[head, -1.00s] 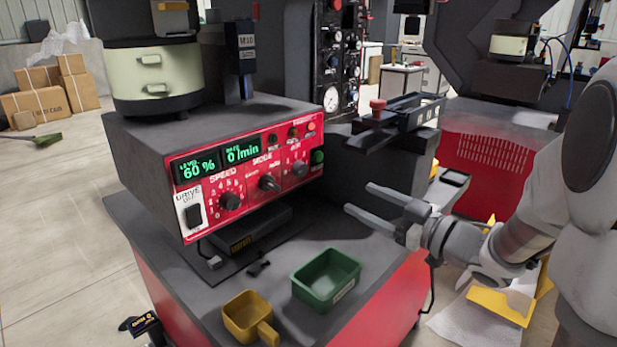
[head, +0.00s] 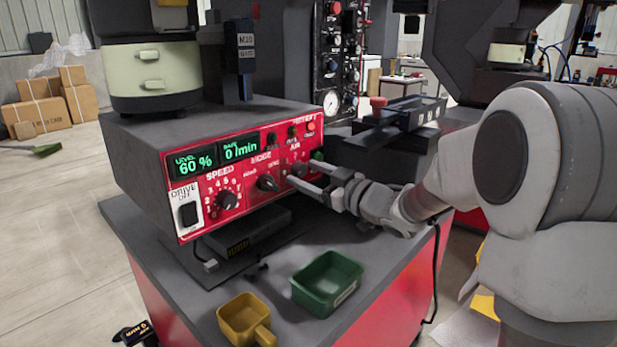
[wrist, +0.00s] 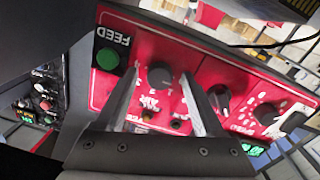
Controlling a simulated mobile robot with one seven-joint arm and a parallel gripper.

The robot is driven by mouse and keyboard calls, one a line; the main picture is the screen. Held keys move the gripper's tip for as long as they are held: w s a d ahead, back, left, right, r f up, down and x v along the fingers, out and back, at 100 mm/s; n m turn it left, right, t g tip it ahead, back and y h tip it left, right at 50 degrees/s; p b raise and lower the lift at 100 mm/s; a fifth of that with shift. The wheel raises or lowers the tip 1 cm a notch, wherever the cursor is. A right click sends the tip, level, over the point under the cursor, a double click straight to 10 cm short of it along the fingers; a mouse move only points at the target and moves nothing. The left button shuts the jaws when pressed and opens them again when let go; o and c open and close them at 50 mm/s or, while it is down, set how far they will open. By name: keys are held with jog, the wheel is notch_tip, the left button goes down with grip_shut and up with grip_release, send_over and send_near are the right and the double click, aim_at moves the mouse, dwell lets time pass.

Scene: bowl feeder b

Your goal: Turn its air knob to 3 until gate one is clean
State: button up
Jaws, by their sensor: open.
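The red control panel (head: 215,205) of the feeder has a black air knob (wrist: 160,75) at its right end. In the wrist view the knob shows between the two fingertips of my gripper (wrist: 160,80). My gripper is open, with a finger on each side of the knob; I cannot tell whether either touches it. In the head view my gripper (head: 301,171) is at the panel's right side and partly hides the air knob. Its setting is too blurred to read. The display (head: 218,157) reads level 60 % and rate 0/min. I cannot make out gate one.
The mode knob (head: 267,183) and speed knob (head: 228,199) sit left of my gripper. The green feed button (wrist: 107,60) is close beside one finger. A green bin (head: 327,283) and a yellow scoop (head: 244,318) lie on the bench below.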

grip_shut()
dwell(0.3)
jog(key=shift+r+p, duration=0.1)
jog(key=shift+p, duration=0.25)
